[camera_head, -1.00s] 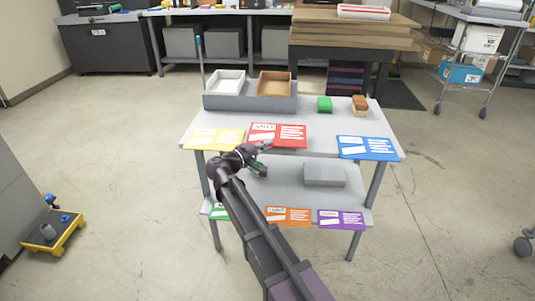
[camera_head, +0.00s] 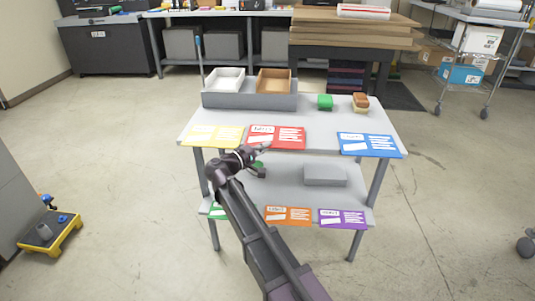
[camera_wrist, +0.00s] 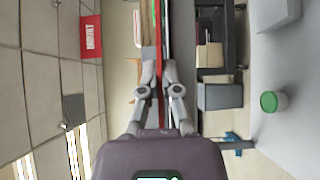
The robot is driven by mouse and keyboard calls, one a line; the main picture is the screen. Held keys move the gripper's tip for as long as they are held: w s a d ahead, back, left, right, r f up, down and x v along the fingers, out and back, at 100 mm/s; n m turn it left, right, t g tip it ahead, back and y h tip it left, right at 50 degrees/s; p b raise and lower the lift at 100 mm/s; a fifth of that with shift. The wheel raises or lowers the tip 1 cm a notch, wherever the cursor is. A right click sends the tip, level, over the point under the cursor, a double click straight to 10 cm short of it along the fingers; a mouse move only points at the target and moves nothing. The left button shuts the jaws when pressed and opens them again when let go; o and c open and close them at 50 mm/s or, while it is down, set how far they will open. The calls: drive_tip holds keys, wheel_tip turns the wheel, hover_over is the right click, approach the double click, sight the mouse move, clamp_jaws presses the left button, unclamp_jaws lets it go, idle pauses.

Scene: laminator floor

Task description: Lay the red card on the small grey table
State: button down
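The red card (camera_head: 283,137) lies at the front edge of the upper top of a grey two-level table (camera_head: 310,112), between a yellow card and a blue card. My gripper (camera_head: 263,147) is level with that edge, at the card's front. In the wrist view, the card (camera_wrist: 158,112) shows nearly edge-on as a thin red strip between the two fingers of my gripper (camera_wrist: 159,72). The fingers are close together and appear shut on it; the contact itself is hard to see.
The lower shelf holds a grey box (camera_head: 325,175). A wheeled rack (camera_head: 480,55) stands back right; floor around is mostly clear.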

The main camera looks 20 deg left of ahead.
drive_tip(key=shift+f, duration=0.45)
drive_tip(key=c, duration=0.8)
unclamp_jaws()
drive_tip(key=shift+r, duration=0.2)
drive_tip(key=v, duration=1.2)
drive_tip(key=shift+f, duration=0.1)
